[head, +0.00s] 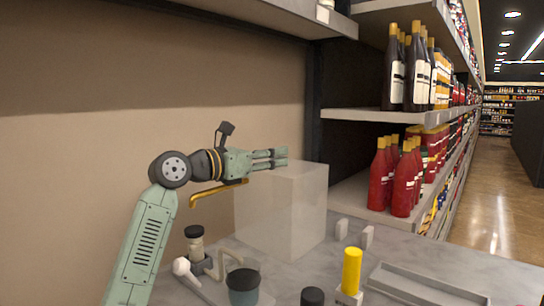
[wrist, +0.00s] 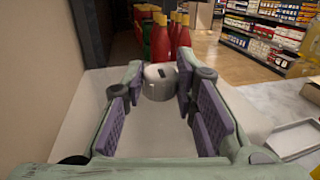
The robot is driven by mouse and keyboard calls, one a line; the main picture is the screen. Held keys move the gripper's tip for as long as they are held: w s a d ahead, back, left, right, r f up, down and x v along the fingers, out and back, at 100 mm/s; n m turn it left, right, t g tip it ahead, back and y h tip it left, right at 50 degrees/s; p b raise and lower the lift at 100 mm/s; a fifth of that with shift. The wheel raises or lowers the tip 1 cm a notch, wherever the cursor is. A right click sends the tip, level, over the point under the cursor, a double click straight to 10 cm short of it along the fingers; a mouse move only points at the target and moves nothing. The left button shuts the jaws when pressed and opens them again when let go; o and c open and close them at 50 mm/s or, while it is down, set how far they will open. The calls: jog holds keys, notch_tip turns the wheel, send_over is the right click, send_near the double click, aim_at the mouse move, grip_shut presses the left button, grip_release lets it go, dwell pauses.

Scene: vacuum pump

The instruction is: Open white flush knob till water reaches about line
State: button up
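My gripper (head: 282,158) is raised above the bench, pointing right at the top of a pale box. In the wrist view its two purple-padded fingers are spread apart. A small pale rounded thing (wrist: 160,82) with a dark mark shows between the far fingertips; I cannot tell what it is or whether they touch it. A white round knob (head: 181,267), possibly the flush knob, sits on the bench at the lower left, well below and apart from my gripper. Near it are a black-capped jar (head: 194,240), a pale bent pipe (head: 218,263) and a dark container (head: 243,287). No water line can be made out.
The pale box (head: 285,215) stands on the grey bench (head: 405,252). A yellow cylinder (head: 352,270), a black-topped part (head: 312,297) and a shallow tray (head: 425,287) are at the front. Shelves with red bottles (head: 404,185) stand behind. A brown wall (head: 80,110) is on the left.

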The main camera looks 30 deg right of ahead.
grip_shut()
jog(key=shift+f+t+b, duration=0.1)
jog(key=shift+t+b, duration=0.25)
jog(key=shift+t, duration=0.15)
jog(key=n+t+b, duration=0.1)
jog(key=n+t+y+b, duration=0.1)
jog(key=t+b, duration=0.1)
jog(key=n+t+b, duration=0.1)
jog(key=b, duration=0.1)
jog(key=shift+s+f+n+t+y, duration=0.25)
jog(key=shift+f+n+t+y, duration=0.05)
jog(key=n+t+y+b, duration=0.2)
jog(key=t+b, duration=0.1)
jog(key=b, duration=0.2)
jog(key=shift+s+d, duration=0.15)
jog(key=shift+r+n+t+y+b, duration=0.25)
jog(key=shift+n+t+y+b, duration=0.15)
jog(key=shift+n+t+b, duration=0.35)
jog(key=shift+r, duration=0.1)
jog(key=o, duration=0.5)
grip_release()
